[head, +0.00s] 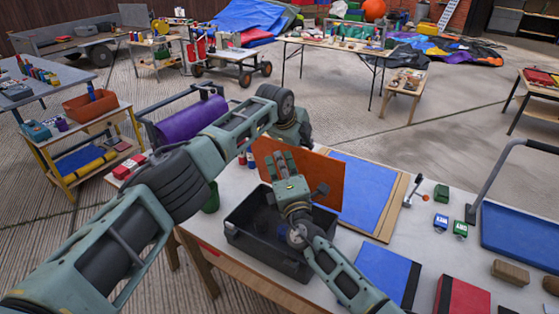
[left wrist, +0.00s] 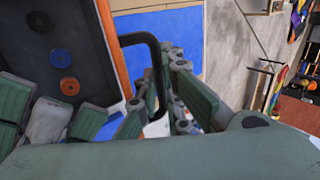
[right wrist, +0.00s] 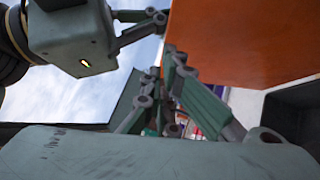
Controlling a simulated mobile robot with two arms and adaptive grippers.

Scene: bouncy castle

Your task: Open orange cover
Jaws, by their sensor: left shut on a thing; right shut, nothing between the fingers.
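The orange cover (head: 328,178) stands raised, nearly upright, at the far side of a dark open box (head: 240,238) on the white table. In the left wrist view the cover is a thin orange edge (left wrist: 107,45). A black handle (left wrist: 145,37) juts from its far face. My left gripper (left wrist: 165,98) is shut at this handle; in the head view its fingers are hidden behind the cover. My right gripper (head: 283,163) is shut and empty, on the box side, in front of the cover. The right wrist view shows its fingers (right wrist: 172,85) near the cover's edge.
An orange disc (left wrist: 69,86) and a blue disc (left wrist: 60,58) lie inside the box. A blue panel (head: 368,185) on a tan board lies behind the cover. Blue and red books (head: 462,297), small bottles (head: 441,223) and a blue tray (head: 520,240) occupy the table's right side.

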